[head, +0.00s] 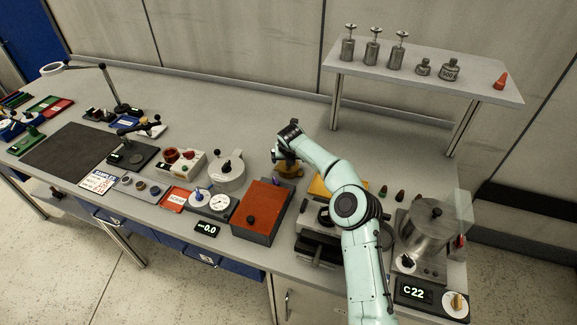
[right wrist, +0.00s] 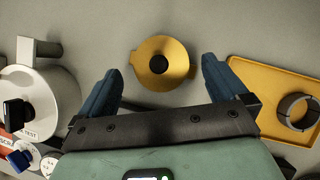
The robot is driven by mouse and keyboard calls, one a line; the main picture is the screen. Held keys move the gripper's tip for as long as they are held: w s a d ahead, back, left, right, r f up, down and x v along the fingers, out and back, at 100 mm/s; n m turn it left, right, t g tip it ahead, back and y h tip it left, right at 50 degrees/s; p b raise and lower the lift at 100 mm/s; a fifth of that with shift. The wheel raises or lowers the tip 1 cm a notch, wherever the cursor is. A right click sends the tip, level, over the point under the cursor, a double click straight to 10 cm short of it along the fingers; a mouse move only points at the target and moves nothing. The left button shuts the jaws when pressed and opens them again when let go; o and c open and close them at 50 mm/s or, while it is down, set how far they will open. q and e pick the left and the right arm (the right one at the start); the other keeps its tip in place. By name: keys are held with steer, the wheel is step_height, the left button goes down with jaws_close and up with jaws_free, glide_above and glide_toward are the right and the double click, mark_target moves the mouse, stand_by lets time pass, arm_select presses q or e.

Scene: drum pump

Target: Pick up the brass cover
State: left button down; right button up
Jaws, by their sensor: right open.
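The brass cover is a round yellow disc with a black knob in its middle and small tabs at its sides. It lies on the grey bench and shows in the right wrist view (right wrist: 142,75), ahead of and between my right fingers. In the head view the cover (head: 290,173) is partly hidden under my right gripper (head: 286,156). My right gripper (right wrist: 160,72) is open, with its two blue fingers apart and nothing visibly held between them. I cannot tell the exact height of the fingers above the cover. My left gripper is not in view.
A yellow tray (right wrist: 270,72) with a dark ring (right wrist: 297,112) lies right of the cover. A white round pot (head: 226,176) stands to its left. An orange-topped box (head: 262,207) is in front. A raised shelf (head: 425,75) with metal weights stands behind right.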

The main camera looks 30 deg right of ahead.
steer(key=x, duration=0.4)
steer(key=shift+s+a+f, duration=0.15)
steer(key=shift+s+f, duration=0.15)
steer(key=shift+f, duration=0.15)
steer(key=shift+w+f+p, duration=0.2)
steer(key=shift+f+p, duration=0.1)
steer(key=shift+p, duration=0.05)
steer(key=shift+w+f, duration=0.25)
steer(key=shift+f, duration=0.1)
steer(key=shift+s+r, duration=0.1)
steer(key=shift+s, duration=0.15)
steer(key=c, duration=0.9)
steer(key=shift+c, duration=0.4)
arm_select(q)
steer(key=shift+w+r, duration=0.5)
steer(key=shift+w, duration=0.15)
arm_select(e)
steer(key=shift+w, duration=0.1)
